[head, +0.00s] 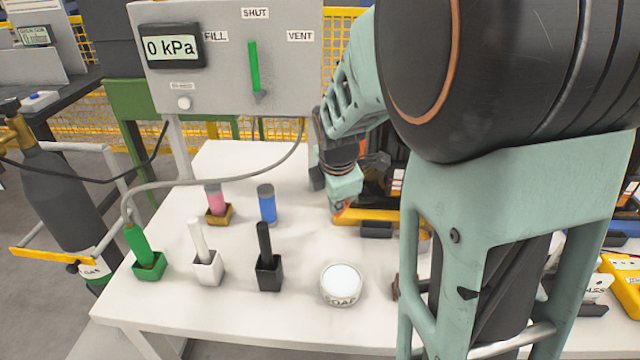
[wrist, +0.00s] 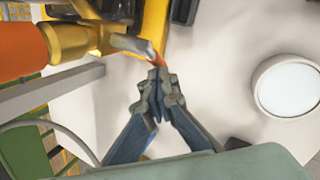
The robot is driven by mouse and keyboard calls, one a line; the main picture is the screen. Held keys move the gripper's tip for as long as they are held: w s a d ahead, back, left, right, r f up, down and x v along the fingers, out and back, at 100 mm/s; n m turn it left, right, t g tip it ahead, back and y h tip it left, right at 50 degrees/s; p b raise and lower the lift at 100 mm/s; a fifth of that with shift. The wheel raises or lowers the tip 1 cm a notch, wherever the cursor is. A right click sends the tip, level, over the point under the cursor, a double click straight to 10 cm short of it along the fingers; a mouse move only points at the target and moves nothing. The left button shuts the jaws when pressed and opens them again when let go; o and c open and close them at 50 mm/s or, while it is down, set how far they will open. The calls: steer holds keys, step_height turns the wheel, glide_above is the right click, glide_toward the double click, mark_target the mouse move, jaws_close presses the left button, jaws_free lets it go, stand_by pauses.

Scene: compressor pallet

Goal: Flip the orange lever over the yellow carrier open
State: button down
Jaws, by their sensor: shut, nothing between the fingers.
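The yellow carrier (head: 372,215) lies on the white table in the head view, partly hidden behind my arm. My gripper (head: 340,205) is low at its left end. In the wrist view my gripper (wrist: 160,88) has its fingers together with nothing between them. A small orange-red piece, which looks like the lever's tip (wrist: 155,56), is right beyond the fingertips, beside a grey metal bar (wrist: 131,45). I cannot tell whether the fingers touch it. A thick orange cylinder (wrist: 20,50) with a yellow collar (wrist: 70,41) fills the left of that view.
A round white-topped jar (head: 341,284) stands in front of the carrier. Several coloured markers in holders, including a blue one (head: 267,204) and a black one (head: 267,262), stand to the left. A grey panel (head: 225,60) with a green lever rises behind.

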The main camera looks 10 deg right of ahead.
steer(key=shift+d+r, duration=0.1)
steer(key=shift+d, duration=0.2)
